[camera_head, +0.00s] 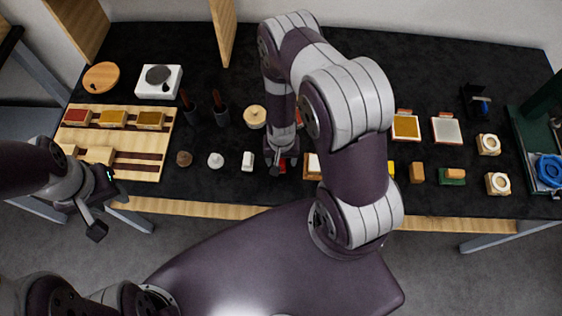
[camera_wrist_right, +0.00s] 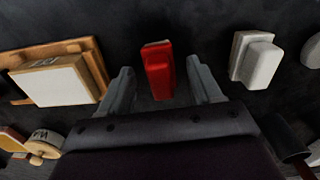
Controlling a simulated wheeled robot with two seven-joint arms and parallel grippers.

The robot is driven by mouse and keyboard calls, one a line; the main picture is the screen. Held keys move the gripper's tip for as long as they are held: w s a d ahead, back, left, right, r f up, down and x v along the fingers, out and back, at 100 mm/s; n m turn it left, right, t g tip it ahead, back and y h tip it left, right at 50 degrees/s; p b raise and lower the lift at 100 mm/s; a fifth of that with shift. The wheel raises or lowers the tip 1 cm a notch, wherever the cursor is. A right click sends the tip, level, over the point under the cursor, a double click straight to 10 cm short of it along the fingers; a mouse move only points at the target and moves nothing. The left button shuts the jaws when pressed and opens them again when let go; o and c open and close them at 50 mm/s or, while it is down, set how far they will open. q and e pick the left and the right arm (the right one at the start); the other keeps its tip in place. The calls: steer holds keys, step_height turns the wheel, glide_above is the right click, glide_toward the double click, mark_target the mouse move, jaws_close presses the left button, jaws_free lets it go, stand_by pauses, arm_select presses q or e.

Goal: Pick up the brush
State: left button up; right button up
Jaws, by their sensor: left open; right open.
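A narrow red piece (camera_wrist_right: 158,70) with a pale tan end lies on the dark table between my right gripper's fingers in the right wrist view. I cannot tell whether it is the brush. A bit of red also shows by the gripper in the head view (camera_head: 283,168). My right gripper (camera_wrist_right: 160,88) is open, with a gap on either side of the red piece; it also shows in the head view (camera_head: 282,160). Two dark upright cups (camera_head: 221,115) with brown handles stand left of it. My left gripper (camera_head: 109,212) is open and empty off the table's front left edge.
A white block (camera_wrist_right: 257,60) and a wooden block with a white top (camera_wrist_right: 62,82) lie either side of the red piece. A wooden tray (camera_head: 140,172) with coloured blocks is at left. A green stand (camera_head: 535,125) is at far right. My right arm hides the table's middle.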

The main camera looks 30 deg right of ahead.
steer(key=shift+d+f, duration=0.1)
steer(key=shift+w, duration=0.1)
steer(key=c, duration=0.3)
steer(key=shift+a, duration=0.25)
steer(key=c, duration=0.8)
steer(key=shift+d, duration=0.1)
steer(key=shift+c, duration=0.2)
